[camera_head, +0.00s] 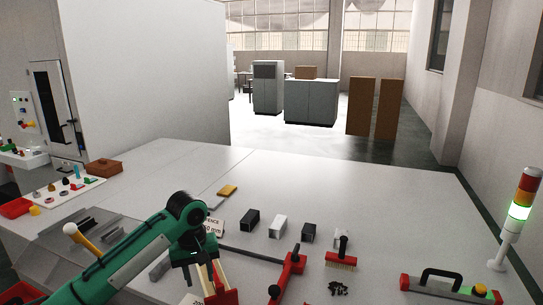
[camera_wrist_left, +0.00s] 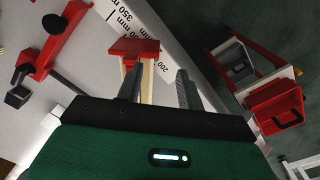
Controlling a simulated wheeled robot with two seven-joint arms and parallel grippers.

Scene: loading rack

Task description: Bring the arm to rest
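My left arm (camera_head: 125,262) is green and reaches in from the left over the near part of the table. Its gripper (camera_head: 198,266) points down near the table's front edge. In the left wrist view the two grey fingers of the gripper (camera_wrist_left: 160,88) stand apart. A red and pale wooden piece (camera_wrist_left: 138,47) shows just beyond and between the fingers; I see no finger closed on it. The same piece shows below the gripper in the head view (camera_head: 222,296). My right gripper is in neither view.
A signal lamp (camera_head: 520,212) stands at right. A red bin (camera_wrist_left: 275,103) shows in the wrist view. The table's back is mostly clear.

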